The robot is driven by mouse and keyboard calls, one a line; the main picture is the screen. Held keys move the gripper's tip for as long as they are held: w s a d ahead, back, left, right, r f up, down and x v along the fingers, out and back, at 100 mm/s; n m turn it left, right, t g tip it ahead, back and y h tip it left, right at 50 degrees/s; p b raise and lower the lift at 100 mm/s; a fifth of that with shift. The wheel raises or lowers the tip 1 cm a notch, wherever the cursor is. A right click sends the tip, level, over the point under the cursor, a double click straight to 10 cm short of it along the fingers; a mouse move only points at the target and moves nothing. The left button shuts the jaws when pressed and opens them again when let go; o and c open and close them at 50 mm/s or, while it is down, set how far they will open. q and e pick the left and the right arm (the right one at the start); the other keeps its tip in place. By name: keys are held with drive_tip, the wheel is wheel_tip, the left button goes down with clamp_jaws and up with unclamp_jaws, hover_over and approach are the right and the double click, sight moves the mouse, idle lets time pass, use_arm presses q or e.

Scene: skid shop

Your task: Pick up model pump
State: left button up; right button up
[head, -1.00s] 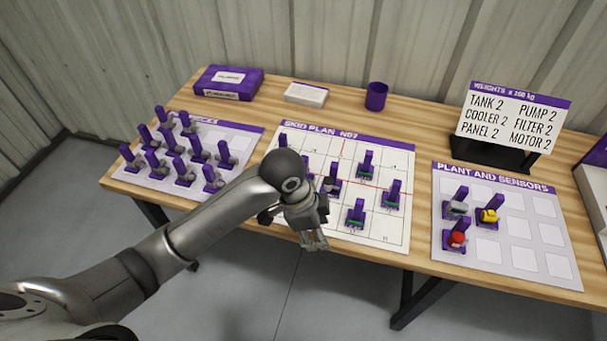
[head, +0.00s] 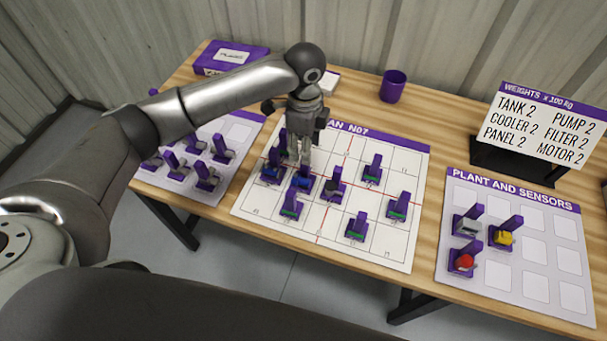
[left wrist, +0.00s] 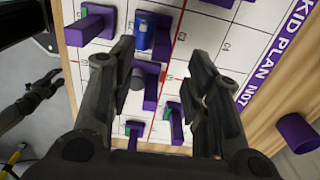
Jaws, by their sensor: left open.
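Several small models on purple stands are on the white skid plan sheet (head: 390,240). No label tells me which one is the pump. Two have blue bodies, a left one (head: 272,174) and a right one (head: 304,183). A grey-bodied one (head: 333,187) is just right of them; others have green parts. My left gripper (head: 303,158) points down over the left half of the sheet, by the blue models. In the left wrist view its fingers are spread and empty, with the grey-bodied model (left wrist: 139,80) and a blue one (left wrist: 143,36) in view between and beyond them. My right gripper (left wrist: 38,98) shows at the left there.
The plant and sensors sheet (head: 550,265) at the right holds several models. Another sheet (head: 240,130) with models is at the left, partly behind my arm. A weights sign (head: 545,125), purple cup (head: 392,87) and purple box (head: 230,58) stand at the back.

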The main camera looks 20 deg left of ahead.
use_arm(q)
drive_tip(key=shift+w+f, duration=0.1)
drive_tip(key=shift+f, duration=0.4)
drive_tip(key=shift+w+f, duration=0.1)
drive_tip(key=shift+f, duration=0.2)
drive_tip(key=p, duration=0.2)
hover_over(303, 175)
drive_tip(key=w, duration=0.1)
wheel_tip(303, 175, down, 4)
drive_tip(key=shift+d+f, duration=0.1)
drive_tip(key=shift+f, duration=0.3)
drive_tip(key=shift+w+f, duration=0.1)
drive_tip(key=c, duration=0.4)
clamp_jaws()
use_arm(e)
drive_tip(key=shift+w+r, duration=0.85)
drive_tip(key=shift+r, duration=0.1)
